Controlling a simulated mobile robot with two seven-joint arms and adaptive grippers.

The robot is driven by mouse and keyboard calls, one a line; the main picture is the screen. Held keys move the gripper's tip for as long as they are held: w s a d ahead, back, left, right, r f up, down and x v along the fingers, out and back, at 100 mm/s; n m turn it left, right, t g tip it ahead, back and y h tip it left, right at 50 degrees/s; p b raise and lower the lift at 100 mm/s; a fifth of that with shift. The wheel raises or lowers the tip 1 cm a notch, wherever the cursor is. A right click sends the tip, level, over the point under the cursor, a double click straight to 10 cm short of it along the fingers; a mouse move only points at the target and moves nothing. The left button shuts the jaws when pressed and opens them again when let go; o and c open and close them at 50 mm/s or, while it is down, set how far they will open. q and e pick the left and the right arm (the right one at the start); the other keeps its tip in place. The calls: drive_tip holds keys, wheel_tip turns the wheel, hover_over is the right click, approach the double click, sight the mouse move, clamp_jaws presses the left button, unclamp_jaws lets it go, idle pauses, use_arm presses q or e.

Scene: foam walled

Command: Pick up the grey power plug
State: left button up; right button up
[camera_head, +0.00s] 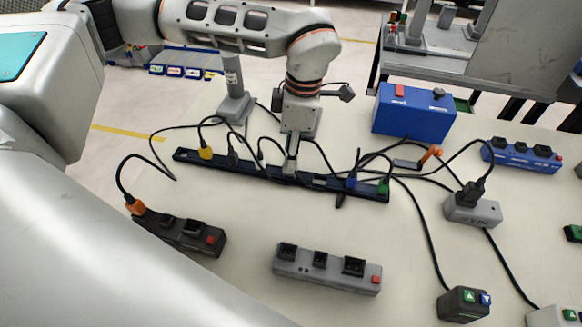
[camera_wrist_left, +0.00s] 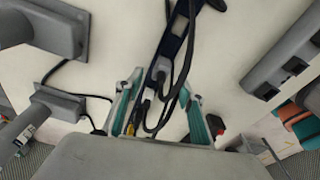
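A grey plug (camera_wrist_left: 158,70) sits in a long dark power strip (camera_wrist_left: 177,38) in the left wrist view, with a black cable running from it. My left gripper (camera_wrist_left: 161,82) has its two teal fingers apart, one on each side of the strip and cables; no contact with the plug shows. In the head view my left gripper (camera_head: 291,170) points down over the middle of the long strip (camera_head: 328,184). It hides part of the strip, and I cannot clearly pick out the grey plug there. My right gripper is in neither view.
Yellow (camera_head: 206,153), blue (camera_head: 352,182) and green (camera_head: 383,186) plugs stand in the long strip, with loose cables around it. A grey strip (camera_head: 325,268) and a dark strip (camera_head: 180,234) lie nearer. A blue box (camera_head: 413,112) stands behind right.

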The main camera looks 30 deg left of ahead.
use_arm(q)
drive_tip(key=f, duration=0.3)
drive_tip(key=shift+s+a+f, duration=0.2)
drive_tip(key=shift+a+f, duration=0.15)
drive_tip(key=shift+f, duration=0.05)
clamp_jaws()
drive_tip(key=shift+r, duration=0.1)
